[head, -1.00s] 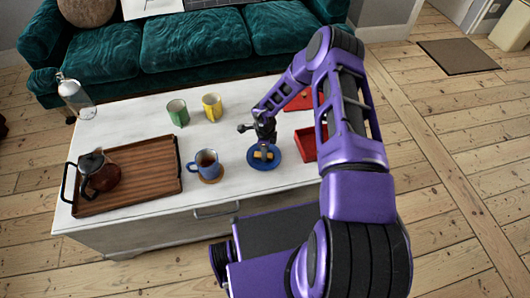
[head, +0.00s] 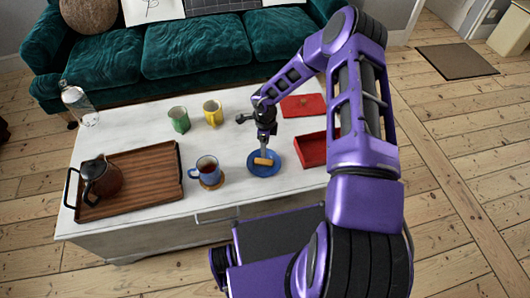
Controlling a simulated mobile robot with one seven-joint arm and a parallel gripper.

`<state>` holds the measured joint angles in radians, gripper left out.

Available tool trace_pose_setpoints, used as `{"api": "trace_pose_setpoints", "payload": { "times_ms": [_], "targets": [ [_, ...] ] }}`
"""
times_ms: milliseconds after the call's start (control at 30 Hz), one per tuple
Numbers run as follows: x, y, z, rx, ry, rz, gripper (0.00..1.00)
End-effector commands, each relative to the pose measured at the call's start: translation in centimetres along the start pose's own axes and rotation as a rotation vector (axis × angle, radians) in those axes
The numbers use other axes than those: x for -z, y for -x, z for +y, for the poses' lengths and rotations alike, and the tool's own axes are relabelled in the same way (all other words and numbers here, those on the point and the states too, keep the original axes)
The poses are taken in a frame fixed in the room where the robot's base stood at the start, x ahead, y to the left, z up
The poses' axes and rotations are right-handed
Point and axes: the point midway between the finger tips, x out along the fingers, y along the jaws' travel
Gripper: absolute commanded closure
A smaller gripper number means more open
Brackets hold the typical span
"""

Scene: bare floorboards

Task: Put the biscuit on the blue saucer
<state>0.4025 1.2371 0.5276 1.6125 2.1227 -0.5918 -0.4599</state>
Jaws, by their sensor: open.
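The biscuit (head: 263,162) is a small tan piece lying on the blue saucer (head: 258,171), near the middle of the white table. My gripper (head: 265,146) is above the saucer, just over the biscuit, pointing down. Its jaws are open and it appears empty. A gap between the fingertips and the biscuit is hard to judge at this size.
A blue mug (head: 207,168) on a round coaster stands left of the saucer. A red open box (head: 311,151) is to the right, with a flat red lid (head: 302,106) behind. Green (head: 179,119) and yellow (head: 213,113) mugs stand behind. A wooden tray (head: 145,168) holds a dark pot (head: 100,178).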

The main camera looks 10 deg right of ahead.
Motion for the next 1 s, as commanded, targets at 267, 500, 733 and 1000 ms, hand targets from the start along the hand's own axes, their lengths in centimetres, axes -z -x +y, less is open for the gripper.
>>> {"api": "trace_pose_setpoints", "payload": {
  "times_ms": [267, 500, 733, 1000],
  "targets": [
    [0.1, 3.5, 0.0, -0.001, 0.000, 0.001, 0.37],
    [0.0, 3.7, 0.0, -0.001, 0.000, 0.001, 0.37],
    [0.0, 3.7, 0.0, -0.001, 0.000, 0.001, 0.37],
    [0.7, 4.7, -1.4, 0.083, 0.128, 0.092, 0.37]
  ]
}}
